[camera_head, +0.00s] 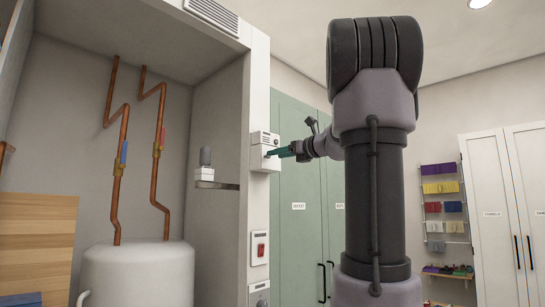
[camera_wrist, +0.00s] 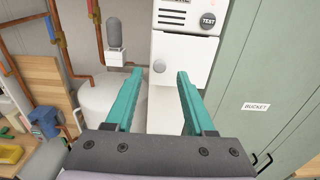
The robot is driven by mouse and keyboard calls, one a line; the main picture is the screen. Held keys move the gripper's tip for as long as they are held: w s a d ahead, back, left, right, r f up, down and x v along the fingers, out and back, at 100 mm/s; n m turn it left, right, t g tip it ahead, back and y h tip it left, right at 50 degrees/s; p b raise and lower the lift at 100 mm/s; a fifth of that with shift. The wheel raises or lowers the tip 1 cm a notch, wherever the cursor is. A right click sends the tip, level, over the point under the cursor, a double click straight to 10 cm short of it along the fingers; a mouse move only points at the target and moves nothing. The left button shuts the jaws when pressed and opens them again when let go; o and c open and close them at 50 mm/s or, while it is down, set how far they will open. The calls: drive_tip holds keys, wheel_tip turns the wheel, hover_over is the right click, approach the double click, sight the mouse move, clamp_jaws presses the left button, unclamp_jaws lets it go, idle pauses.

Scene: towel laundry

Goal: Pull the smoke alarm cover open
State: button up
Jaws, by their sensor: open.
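The white smoke alarm (camera_head: 262,138) is on the narrow white wall panel beside the boiler recess. In the wrist view its upper part (camera_wrist: 172,14) has dark slots and a round grey TEST button (camera_wrist: 208,20). Its plain white cover (camera_wrist: 190,50) is below, with a small dark round knob (camera_wrist: 158,66) at its lower left. I cannot tell whether the cover stands slightly out. My gripper (camera_wrist: 159,73) is open, its teal fingers on either side of the knob in this view. In the head view my gripper (camera_head: 273,153) is close in front of the cover; contact is unclear.
Left of the alarm are copper pipes (camera_head: 122,150), a white tank (camera_head: 140,275) and a small shelf holding a grey-topped device (camera_head: 205,158). A red switch (camera_head: 260,248) is below the alarm. Green cabinet doors (camera_head: 296,235) stand close on the right.

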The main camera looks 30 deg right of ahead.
sight(274, 157)
drive_tip(key=x, duration=0.3)
drive_tip(key=shift+w+a, duration=0.15)
drive_tip(key=shift+w, duration=0.2)
clamp_jaws()
idle(1.2)
